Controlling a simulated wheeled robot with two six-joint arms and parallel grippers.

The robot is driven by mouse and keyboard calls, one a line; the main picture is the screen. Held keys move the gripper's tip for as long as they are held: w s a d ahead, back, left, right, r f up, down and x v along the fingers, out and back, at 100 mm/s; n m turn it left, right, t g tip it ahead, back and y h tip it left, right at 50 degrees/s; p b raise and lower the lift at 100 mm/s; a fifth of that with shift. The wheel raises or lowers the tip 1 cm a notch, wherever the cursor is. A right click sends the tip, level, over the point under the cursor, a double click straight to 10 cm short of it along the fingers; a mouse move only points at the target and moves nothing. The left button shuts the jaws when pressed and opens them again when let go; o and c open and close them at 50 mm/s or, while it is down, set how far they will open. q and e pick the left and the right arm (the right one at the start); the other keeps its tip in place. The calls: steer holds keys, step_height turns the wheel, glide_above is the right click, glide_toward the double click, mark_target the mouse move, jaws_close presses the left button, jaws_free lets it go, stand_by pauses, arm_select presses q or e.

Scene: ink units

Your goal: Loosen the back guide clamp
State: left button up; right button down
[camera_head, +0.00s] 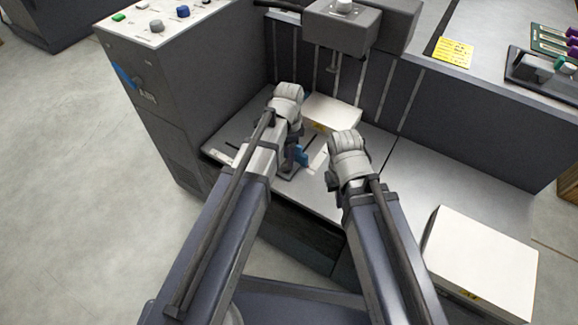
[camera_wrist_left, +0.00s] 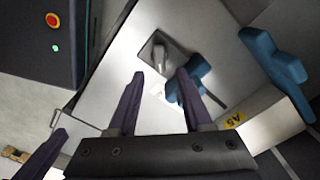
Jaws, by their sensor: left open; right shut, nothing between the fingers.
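In the left wrist view a large blue clamp (camera_wrist_left: 275,62) stands at the right, beyond the paper stack's edge; it seems to be the back guide clamp. In the head view a bit of blue (camera_head: 306,97) shows behind my left wrist. A second blue clamp (camera_wrist_left: 192,84) lies partly behind one of my left fingers; it also shows in the head view (camera_head: 301,157). My left gripper (camera_wrist_left: 160,73) is open and empty, its fingers pointing over the tray; whether it touches a clamp is unclear. My right gripper (camera_head: 334,181) is shut and empty, right of the clamps, mostly hidden.
A white paper stack (camera_head: 334,112) with a yellow label sits on the grey tray (camera_head: 233,132). A control cabinet (camera_head: 165,92) rises at the left; a grey head unit (camera_head: 341,30) overhangs the back. Another white stack (camera_head: 482,258) lies at the right. A bare grey surface (camera_head: 425,178) lies between.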

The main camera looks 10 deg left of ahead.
mark_target(287, 168)
arm_select(q)
step_height(287, 168, down, 5)
steer(key=b, duration=0.3)
steer(key=shift+r+b, duration=0.15)
steer(key=shift+b, duration=0.15)
arm_select(e)
step_height(287, 168, down, 5)
steer(key=shift+r, duration=0.2)
arm_select(q)
steer(key=shift+r, duration=0.1)
jaws_close()
